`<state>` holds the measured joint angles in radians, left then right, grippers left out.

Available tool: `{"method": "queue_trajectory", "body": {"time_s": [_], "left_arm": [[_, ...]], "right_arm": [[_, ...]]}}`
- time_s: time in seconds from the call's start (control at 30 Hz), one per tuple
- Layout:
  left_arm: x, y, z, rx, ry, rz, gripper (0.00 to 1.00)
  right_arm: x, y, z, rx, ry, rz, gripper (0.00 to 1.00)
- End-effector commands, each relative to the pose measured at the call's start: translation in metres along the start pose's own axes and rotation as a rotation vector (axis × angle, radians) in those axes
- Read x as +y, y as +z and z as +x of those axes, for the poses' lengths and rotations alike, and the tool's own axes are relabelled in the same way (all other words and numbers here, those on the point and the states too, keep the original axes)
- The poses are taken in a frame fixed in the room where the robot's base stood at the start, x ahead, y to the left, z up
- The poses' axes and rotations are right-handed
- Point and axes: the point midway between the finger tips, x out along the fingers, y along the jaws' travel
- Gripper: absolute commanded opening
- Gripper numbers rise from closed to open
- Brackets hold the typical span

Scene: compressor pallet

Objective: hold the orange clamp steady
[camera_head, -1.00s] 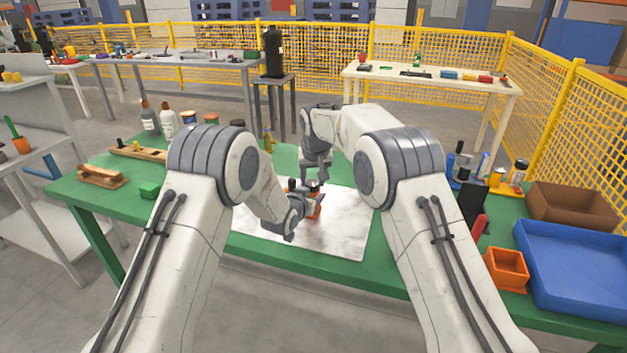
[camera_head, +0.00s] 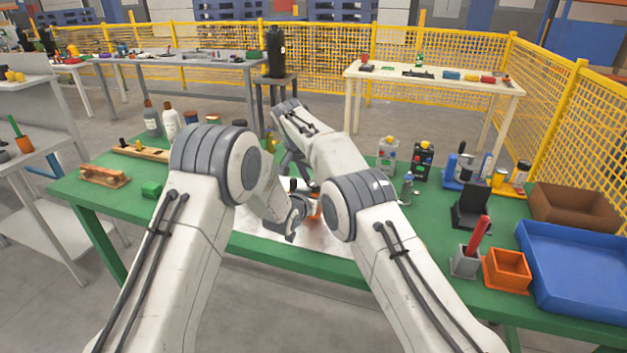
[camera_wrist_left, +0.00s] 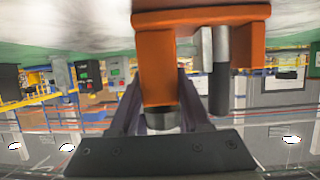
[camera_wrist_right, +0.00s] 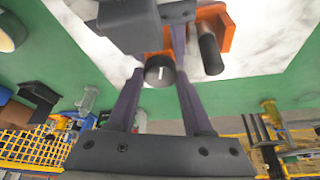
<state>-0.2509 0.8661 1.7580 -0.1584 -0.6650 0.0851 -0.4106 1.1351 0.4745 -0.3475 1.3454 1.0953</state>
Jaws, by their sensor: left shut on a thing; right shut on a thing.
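The orange clamp (camera_head: 317,209) stands on the pale sheet (camera_head: 260,245) in the middle of the green table, partly hidden by my arms. My left gripper (camera_wrist_left: 158,95) is shut on the clamp; an orange leg of the clamp (camera_wrist_left: 155,60) lies between its fingers in the left wrist view. My right gripper (camera_head: 308,187) is over the clamp from behind. In the right wrist view its fingers (camera_wrist_right: 165,45) close around the clamp's dark round knob (camera_wrist_right: 160,72). The clamp's orange body (camera_wrist_right: 213,22) and a dark bar (camera_wrist_right: 209,54) are beside them.
At the right of the table are a blue tray (camera_head: 578,305), a brown box (camera_head: 572,212), an orange bin (camera_head: 507,270) and a grey holder (camera_head: 465,262) with a red-handled item. Bottles (camera_head: 170,124) and a wooden clamp-like piece (camera_head: 103,177) stand at the left.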

Motion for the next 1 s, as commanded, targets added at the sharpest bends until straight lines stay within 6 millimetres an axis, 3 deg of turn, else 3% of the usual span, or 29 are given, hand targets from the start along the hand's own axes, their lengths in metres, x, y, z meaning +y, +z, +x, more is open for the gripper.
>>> {"method": "queue_trajectory", "body": {"time_s": [0.67, 0.7, 0.77, 1.0], "left_arm": [[0.0013, -0.0001, -0.0002, 0.0, 0.002, 0.002, 0.0], [0.0013, -0.0001, -0.0002, 0.0, 0.002, 0.002, 0.0], [0.0013, -0.0001, -0.0002, 0.0, 0.002, 0.001, 0.0], [0.0011, -0.0001, -0.0002, 0.0, 0.002, 0.001, 0.0]], "right_arm": [[-0.0003, -0.0004, -0.0008, 0.004, 0.016, 0.053, 0.0], [-0.0003, -0.0004, -0.0008, 0.004, 0.016, 0.053, 0.58], [-0.0003, -0.0004, -0.0008, 0.003, 0.016, 0.053, 0.81], [0.0001, 0.0, -0.0004, 0.002, 0.018, 0.052, 0.81]]}}
